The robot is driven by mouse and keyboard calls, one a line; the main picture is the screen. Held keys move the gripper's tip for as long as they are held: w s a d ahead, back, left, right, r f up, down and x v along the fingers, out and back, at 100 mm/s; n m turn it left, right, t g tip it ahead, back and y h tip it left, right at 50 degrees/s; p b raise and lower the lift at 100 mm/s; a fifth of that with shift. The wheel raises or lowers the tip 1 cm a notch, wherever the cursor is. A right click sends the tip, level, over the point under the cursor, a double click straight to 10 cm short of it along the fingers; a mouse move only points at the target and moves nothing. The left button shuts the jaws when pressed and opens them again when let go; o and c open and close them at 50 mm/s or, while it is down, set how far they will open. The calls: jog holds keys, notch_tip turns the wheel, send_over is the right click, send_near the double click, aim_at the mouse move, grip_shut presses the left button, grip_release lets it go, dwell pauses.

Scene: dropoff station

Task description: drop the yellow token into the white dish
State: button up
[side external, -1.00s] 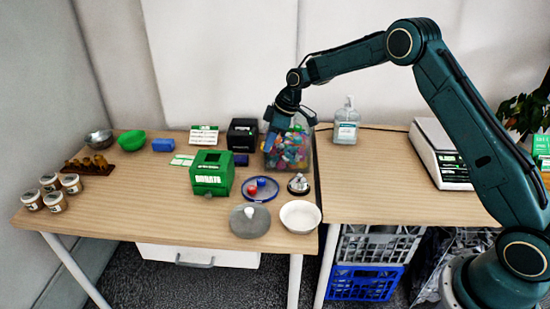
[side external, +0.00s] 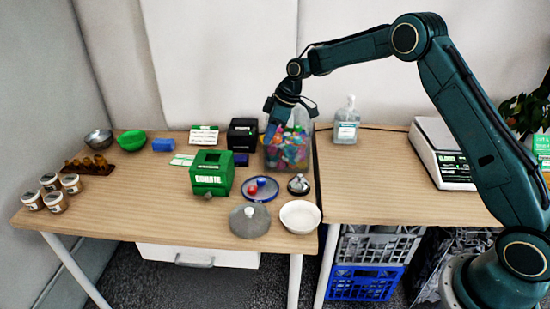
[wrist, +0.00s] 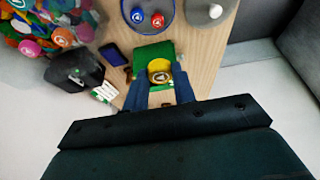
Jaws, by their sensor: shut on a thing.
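My gripper (side external: 270,131) hangs in the air at the left front of the clear bin in the side view. In the wrist view its blue fingers (wrist: 160,82) are shut on a round yellow token (wrist: 159,66), with the green donation box (wrist: 151,49) behind it. The token cannot be made out in the side view. The white dish (side external: 300,217) stands near the front right corner of the left table, well in front of my gripper and apart from it. I do not see the dish in the wrist view.
A clear bin of coloured tokens (side external: 288,152), the green box (side external: 212,173), a blue tray (side external: 260,196) with a red and a blue token, a bell (side external: 299,185) and a grey disc with a white knob (side external: 250,222) crowd around the dish. A black box (side external: 242,134) stands behind.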

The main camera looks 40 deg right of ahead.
dwell(0.5)
jog(key=s+f, duration=0.3)
jog(key=s, duration=0.5)
jog(key=s+d+f, duration=0.1)
jog(key=s+f, duration=0.2)
jog(key=s, duration=0.5)
jog(key=shift+d+f, duration=0.1)
jog(key=shift+f, duration=2.95)
jog(key=o, duration=1)
